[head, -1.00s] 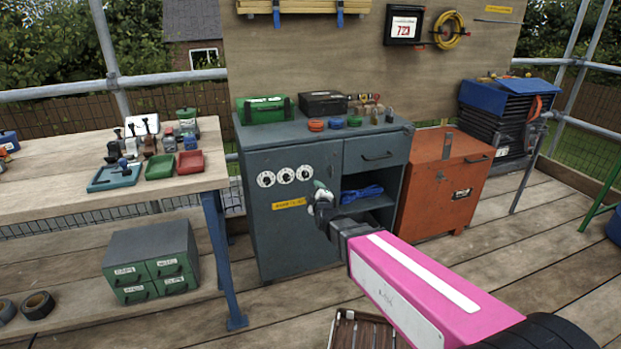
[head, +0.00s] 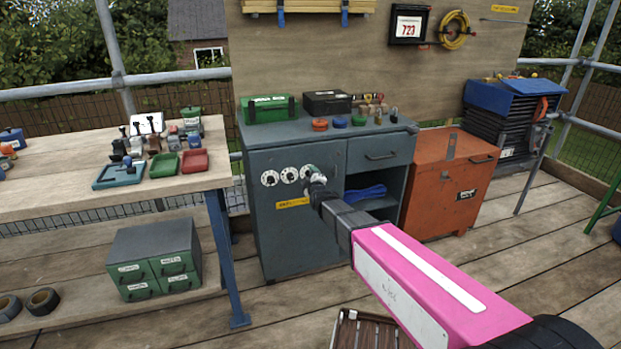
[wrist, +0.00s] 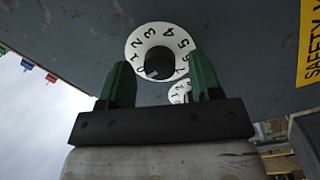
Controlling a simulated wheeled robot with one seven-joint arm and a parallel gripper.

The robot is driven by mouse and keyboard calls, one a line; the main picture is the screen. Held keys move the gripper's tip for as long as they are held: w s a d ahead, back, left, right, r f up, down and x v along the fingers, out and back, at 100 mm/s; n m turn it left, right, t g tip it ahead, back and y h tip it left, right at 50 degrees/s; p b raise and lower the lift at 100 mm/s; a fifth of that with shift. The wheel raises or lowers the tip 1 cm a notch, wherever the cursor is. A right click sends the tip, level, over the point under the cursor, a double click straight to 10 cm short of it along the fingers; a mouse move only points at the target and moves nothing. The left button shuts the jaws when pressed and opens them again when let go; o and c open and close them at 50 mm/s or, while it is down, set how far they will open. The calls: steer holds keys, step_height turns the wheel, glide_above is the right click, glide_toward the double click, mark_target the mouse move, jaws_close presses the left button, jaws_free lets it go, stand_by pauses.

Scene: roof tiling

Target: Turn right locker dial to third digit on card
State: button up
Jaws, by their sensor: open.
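The grey-blue locker (head: 290,235) has a row of white dials on its door. The left dial (head: 269,178) and middle dial (head: 289,175) show clearly; the right dial is mostly hidden behind my gripper (head: 312,175) in the head view. In the wrist view, a white dial (wrist: 150,36) with black digits and a dark knob (wrist: 159,65) lies between the open green fingers of my gripper (wrist: 161,72). Contact with the knob and its setting cannot be told. Another dial (wrist: 180,88) shows below it. The card (head: 410,26) on the board reads 723.
A yellow label (head: 292,203) sits below the dials. An orange cabinet (head: 440,195) stands right of the locker. A workbench (head: 60,192) with trays stands at the left. A slatted wooden crate (head: 370,330) lies on the floor beneath my arm.

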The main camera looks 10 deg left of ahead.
steer(key=c, duration=0.9)
steer(key=shift+c, duration=0.2)
steer(key=shift+m, duration=0.4)
steer(key=m, duration=0.9)
steer(key=m+g+y, duration=0.1)
steer(key=m, duration=0.9)
steer(key=shift+r+g, duration=0.1)
steer(key=shift+g, duration=0.2)
steer(key=shift+m, duration=0.3)
